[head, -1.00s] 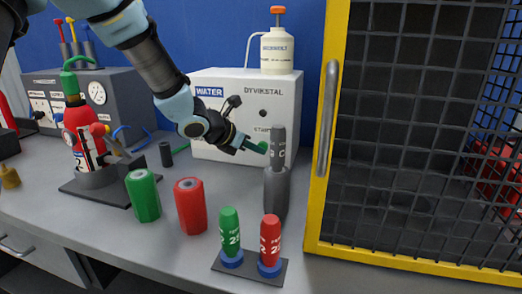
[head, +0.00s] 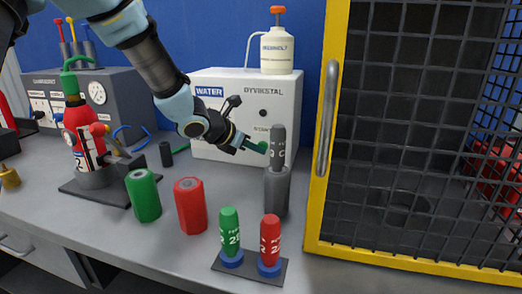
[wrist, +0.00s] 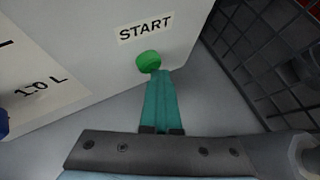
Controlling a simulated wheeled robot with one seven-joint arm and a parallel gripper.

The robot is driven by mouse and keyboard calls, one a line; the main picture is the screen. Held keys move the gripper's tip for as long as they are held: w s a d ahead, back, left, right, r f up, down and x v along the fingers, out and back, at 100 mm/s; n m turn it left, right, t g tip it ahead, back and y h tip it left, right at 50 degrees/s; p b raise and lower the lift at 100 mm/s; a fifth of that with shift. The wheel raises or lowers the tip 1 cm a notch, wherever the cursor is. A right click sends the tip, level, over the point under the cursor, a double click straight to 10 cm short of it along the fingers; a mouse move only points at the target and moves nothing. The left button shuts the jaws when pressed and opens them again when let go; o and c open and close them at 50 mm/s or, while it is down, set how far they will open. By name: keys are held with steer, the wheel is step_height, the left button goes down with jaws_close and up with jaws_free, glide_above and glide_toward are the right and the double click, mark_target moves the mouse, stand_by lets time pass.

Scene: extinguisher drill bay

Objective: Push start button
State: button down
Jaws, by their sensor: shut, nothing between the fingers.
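The green start button (wrist: 148,61) sits low on the front of the white water box (head: 228,82), under a START label (wrist: 146,28) in the wrist view. My gripper (wrist: 157,75) is shut and empty, its teal fingers together. In the wrist view its fingertips meet the lower edge of the button; I cannot tell whether they touch or press it. In the head view my gripper (head: 254,146) is at the lower right of the box front, and the button is hard to tell from the fingertips.
A dark grey cylinder in a holder (head: 277,190) stands just right of my gripper. The yellow-framed mesh cage (head: 325,215) is further right. Green (head: 143,195) and red (head: 189,206) cylinders and a plate with two small cartridges (head: 250,264) stand in front. A red extinguisher (head: 82,130) stands left.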

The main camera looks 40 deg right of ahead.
steer(key=shift+d, duration=0.1)
stand_by(0.6)
steer(key=shift+w+d+r, duration=0.1)
steer(key=shift+w+d, duration=0.15)
steer(key=shift+s+a+b, duration=0.2)
steer(key=shift+a+b, duration=0.1)
steer(key=shift+b, duration=0.2)
stand_by(0.3)
steer(key=shift+s+a+b, duration=0.4)
steer(key=shift+a+b, duration=0.05)
steer(key=shift+a, duration=0.2)
steer(key=shift+s+a+b, duration=0.35)
steer(key=shift+a+b, duration=0.1)
steer(key=shift+a, duration=0.15)
steer(key=shift+s+a+b, duration=0.25)
steer(key=shift+s+a, duration=0.2)
steer(key=shift+a, duration=0.2)
steer(key=shift+s+a+b, duration=0.25)
steer(key=shift+s+a, duration=0.2)
steer(key=shift+a, duration=0.2)
